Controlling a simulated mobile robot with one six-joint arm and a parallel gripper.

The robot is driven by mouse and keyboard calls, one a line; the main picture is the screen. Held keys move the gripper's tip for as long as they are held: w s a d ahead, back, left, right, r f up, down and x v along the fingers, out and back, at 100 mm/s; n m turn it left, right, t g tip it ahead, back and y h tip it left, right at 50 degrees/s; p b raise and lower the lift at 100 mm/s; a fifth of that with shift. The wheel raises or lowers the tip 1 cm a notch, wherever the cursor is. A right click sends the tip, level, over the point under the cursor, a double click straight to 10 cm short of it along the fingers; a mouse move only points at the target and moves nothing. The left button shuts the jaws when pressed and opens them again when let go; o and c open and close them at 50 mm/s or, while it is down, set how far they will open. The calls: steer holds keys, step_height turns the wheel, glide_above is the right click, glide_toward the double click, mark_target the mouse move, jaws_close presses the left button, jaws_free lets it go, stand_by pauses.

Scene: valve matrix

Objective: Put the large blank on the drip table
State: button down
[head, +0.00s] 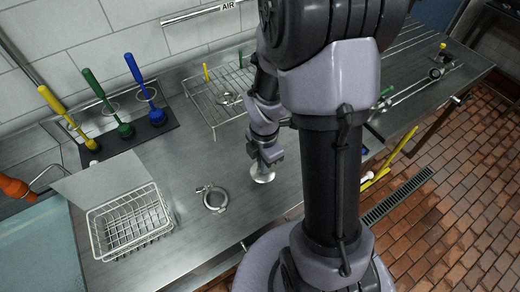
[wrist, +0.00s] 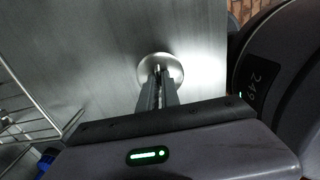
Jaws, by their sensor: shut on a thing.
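A round polished metal piece, apparently the large blank (head: 262,176), is under my gripper (head: 264,162) in the head view. Its disc (wrist: 174,66) also shows in the wrist view, past the fingertips (wrist: 158,80). My gripper is shut on the upper part of the blank, with the disc facing down. It is close over the steel worktop or touching it; I cannot tell which. The steel worktop (head: 185,235) runs from the wire basket to the far right. No label shows which surface is the drip table.
A metal clamp ring (head: 204,190) lies left of the blank. A wire basket (head: 96,232) stands at the front left, with coloured brushes (head: 105,98) behind it. A wire rack (head: 203,104) holding metal parts stands at the back. Bare worktop lies between them.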

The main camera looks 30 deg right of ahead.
steer(key=shift+w+d+f, duration=0.1)
steer(key=shift+w+d, duration=0.6)
steer(key=shift+w, duration=0.05)
steer(key=f, duration=0.1)
steer(key=f+b, duration=0.2)
steer(key=shift+w+d+f, duration=0.25)
steer(key=shift+d+f, duration=0.05)
steer(key=shift+f, duration=0.1)
steer(key=shift+w, duration=0.1)
steer(key=shift+r, duration=0.15)
steer(key=shift+f, duration=0.2)
steer(key=c, duration=1.6)
jaws_free()
steer(key=shift+o, duration=0.2)
steer(key=shift+r, duration=0.1)
